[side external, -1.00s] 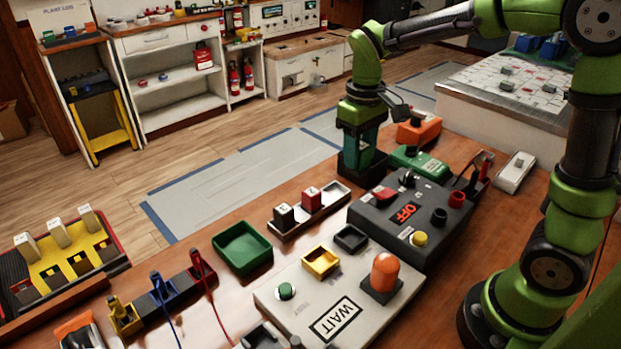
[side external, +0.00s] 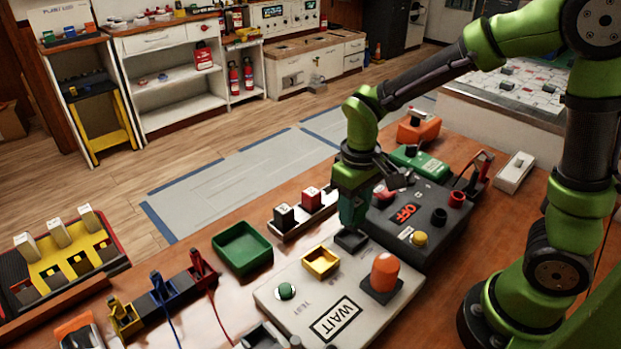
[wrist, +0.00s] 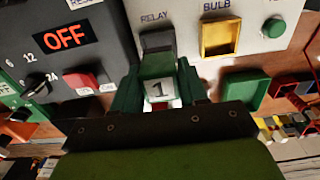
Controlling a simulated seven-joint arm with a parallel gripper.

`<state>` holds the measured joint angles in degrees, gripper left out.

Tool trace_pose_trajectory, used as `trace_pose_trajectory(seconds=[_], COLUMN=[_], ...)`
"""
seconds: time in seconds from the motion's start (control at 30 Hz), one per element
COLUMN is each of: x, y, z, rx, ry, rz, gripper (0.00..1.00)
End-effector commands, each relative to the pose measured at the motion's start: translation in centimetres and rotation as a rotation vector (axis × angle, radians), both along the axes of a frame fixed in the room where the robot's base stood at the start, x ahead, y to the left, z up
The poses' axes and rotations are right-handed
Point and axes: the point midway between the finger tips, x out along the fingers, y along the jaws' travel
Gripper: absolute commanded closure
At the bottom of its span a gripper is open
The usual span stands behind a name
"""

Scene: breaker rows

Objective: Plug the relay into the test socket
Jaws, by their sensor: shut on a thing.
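My gripper (wrist: 158,88) is shut on a relay (wrist: 159,90), whose white top bears a "1"; its body is mostly hidden between the green fingers. In the wrist view the dark square test socket (wrist: 157,41), under the word RELAY, is just beyond the relay. In the side view my gripper (side external: 352,222) is low at the dark socket (side external: 351,240), at the back corner of the white WAIT panel. The relay is hidden there, and I cannot tell whether its pins touch the socket.
A black relay (side external: 284,216) and a red relay (side external: 311,199) stand in a rack left of my gripper. The grey OFF box (side external: 440,205) is close on the right. A yellow bulb socket (side external: 320,261), orange lamp (side external: 385,272) and green tray (side external: 242,249) are nearby.

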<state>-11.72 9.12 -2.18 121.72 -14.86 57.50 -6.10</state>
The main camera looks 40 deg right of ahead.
Motion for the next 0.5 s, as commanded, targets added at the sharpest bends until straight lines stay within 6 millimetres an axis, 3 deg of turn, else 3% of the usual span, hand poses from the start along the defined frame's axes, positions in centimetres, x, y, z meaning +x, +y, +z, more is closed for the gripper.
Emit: trace_pose_trajectory(seconds=[0.3, 0.5], x=[0.0, 0.0], y=[0.0, 0.0], z=[-4.1, -4.5], rx=[0.000, 0.000], ry=[0.002, -0.002], rz=[-0.001, -0.001], gripper=[0.89, 0.89])
